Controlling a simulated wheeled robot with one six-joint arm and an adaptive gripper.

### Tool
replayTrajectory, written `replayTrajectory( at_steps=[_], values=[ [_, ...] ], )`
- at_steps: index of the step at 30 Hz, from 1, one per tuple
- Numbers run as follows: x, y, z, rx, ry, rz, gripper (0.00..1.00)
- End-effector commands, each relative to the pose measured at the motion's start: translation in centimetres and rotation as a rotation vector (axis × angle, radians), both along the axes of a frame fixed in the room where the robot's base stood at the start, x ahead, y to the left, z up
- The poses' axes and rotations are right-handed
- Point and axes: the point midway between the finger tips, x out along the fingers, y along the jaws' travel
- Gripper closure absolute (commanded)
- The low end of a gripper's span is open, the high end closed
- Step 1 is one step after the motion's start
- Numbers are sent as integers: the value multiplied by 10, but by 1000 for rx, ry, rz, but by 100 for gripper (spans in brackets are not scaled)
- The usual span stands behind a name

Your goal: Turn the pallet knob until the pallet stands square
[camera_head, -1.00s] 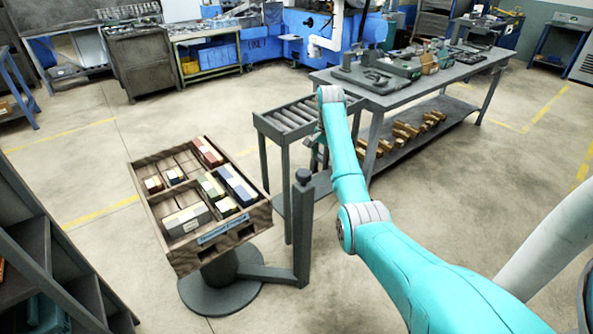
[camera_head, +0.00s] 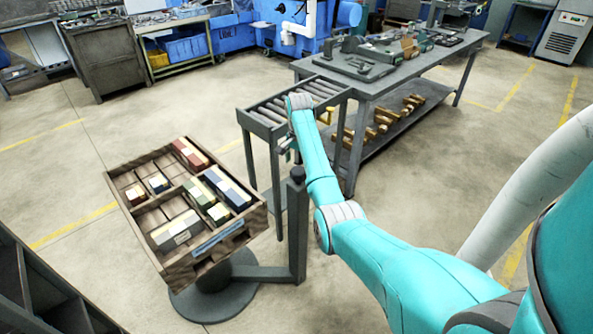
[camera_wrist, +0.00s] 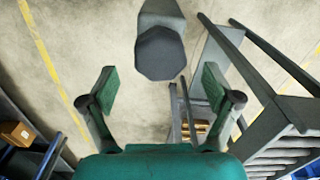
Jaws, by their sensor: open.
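The pallet (camera_head: 180,262) is a wooden tray with several compartments of coloured blocks, on a round grey base (camera_head: 213,300). It sits turned at an angle in the head view. A dark knob (camera_head: 297,173) tops the grey post joined to that base. In the wrist view the knob (camera_wrist: 160,53) is a dark faceted cap, centred just beyond the gap between the fingertips. My gripper (camera_wrist: 158,82) is open and empty, with no finger seen touching the knob. In the head view my gripper is small and partly hidden behind my arm, near the knob.
A roller conveyor (camera_head: 290,103) stands behind the post, next to a grey workbench (camera_head: 390,80) with parts on top and wooden pieces on its lower shelf. A dark shelf unit (camera_head: 40,295) is at the lower left. The floor left of the pallet is clear.

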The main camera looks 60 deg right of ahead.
Motion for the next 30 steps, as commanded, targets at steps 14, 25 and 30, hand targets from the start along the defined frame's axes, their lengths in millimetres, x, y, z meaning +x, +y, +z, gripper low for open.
replayTrajectory(
  at_steps=[14,25,30],
  values=[
    [-11,6,-41,-1,-1,-7,11],
    [-11,6,-41,-1,-1,-7,51],
    [-11,6,-41,-1,-1,-7,71]
  ],
)
